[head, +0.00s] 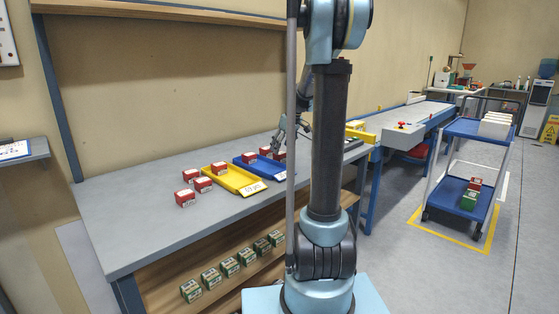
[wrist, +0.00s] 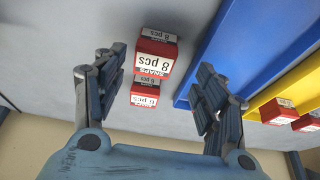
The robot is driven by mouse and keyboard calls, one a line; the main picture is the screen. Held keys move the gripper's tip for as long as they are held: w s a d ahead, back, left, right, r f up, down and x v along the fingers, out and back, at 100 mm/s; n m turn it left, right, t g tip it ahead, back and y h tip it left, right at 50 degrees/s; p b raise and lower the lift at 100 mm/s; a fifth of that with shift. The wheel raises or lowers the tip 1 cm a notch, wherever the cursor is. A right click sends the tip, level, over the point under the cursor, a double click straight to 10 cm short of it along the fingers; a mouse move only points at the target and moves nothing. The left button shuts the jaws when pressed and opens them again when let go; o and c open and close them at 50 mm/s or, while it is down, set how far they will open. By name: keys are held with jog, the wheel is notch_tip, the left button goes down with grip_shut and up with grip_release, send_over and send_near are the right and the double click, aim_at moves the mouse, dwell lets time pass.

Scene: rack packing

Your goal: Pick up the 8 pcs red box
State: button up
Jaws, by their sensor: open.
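In the head view my gripper (head: 279,138) is above the bench by the blue tray (head: 262,168). Red boxes (head: 279,154) show just below it, partly hidden by the arm.
A yellow tray (head: 236,181) with a white sign stands left of the blue tray, with several red boxes (head: 185,197) beside it. Green boxes (head: 230,266) line the lower shelf. A wooden shelf (head: 170,14) hangs above. A trolley (head: 470,190) stands at right.

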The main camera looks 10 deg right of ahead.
aim_at(280, 153)
jog(key=shift+w+d+x, duration=0.1)
jog(key=shift+w+x, duration=0.1)
jog(key=shift+x, duration=1.1)
jog(key=shift+w+d+x, duration=0.15)
jog(key=shift+w+x, duration=0.05)
jog(key=shift+x, duration=1.1)
jog(key=shift+r, duration=0.1)
jog(key=c, duration=1.2)
